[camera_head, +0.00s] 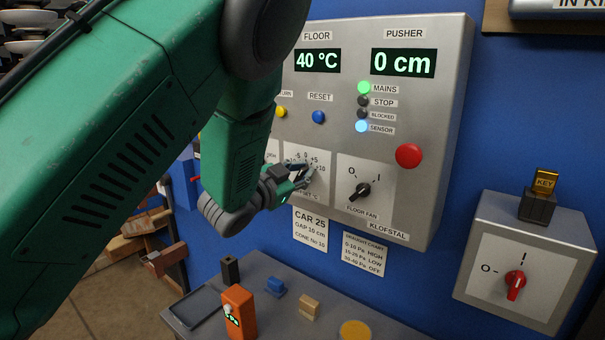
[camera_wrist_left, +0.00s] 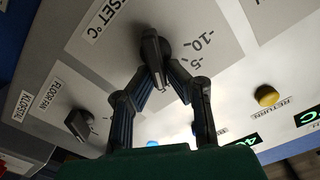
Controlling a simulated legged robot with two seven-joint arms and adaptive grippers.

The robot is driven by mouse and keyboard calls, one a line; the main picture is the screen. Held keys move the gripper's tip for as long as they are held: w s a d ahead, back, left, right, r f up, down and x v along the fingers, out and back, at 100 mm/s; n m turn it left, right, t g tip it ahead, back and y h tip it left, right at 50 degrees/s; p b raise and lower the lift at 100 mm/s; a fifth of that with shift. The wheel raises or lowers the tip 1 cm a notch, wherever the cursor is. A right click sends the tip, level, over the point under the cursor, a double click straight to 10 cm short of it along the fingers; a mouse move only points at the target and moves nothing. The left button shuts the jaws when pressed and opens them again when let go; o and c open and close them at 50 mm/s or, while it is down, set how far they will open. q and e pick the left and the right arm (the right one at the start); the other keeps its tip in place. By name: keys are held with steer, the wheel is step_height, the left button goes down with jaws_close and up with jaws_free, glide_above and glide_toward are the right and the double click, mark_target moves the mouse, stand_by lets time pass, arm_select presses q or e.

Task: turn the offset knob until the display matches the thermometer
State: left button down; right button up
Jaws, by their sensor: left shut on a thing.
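The offset knob (camera_wrist_left: 152,45) is dark and sits on a pale plate with a printed scale; in the wrist view it lies between my fingertips. My left gripper (camera_wrist_left: 157,66) is shut on it. In the head view the left gripper (camera_head: 303,177) reaches the offset plate (camera_head: 318,188) from the left and hides most of the knob, so its pointer cannot be read. The floor display (camera_head: 317,60) reads 40 °C. An orange handheld device (camera_head: 238,308), perhaps the thermometer, stands on the table; its small green readout is too small to read. My right gripper is out of view.
Near the offset plate are the floor fan knob (camera_head: 362,191), a red button (camera_head: 408,156) and a blue reset button (camera_head: 318,117). A key switch box (camera_head: 530,262) is at right. The grey table (camera_head: 275,325) below holds small blocks. My green arm covers the left side.

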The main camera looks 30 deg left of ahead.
arm_select(q)
steer(key=shift+s+f, duration=0.1)
steer(key=shift+f, duration=0.3)
steer(key=c, duration=1.6)
jaws_free()
steer(key=shift+d, duration=0.1)
steer(key=shift+r, duration=0.1)
steer(key=shift+w, duration=0.2)
steer(key=shift+s, duration=0.1)
steer(key=shift+s+a+r, duration=0.1)
steer(key=shift+s+a, duration=0.1)
steer(key=shift+s, duration=0.1)
steer(key=s, duration=1.1)
steer(key=shift+a, duration=0.4)
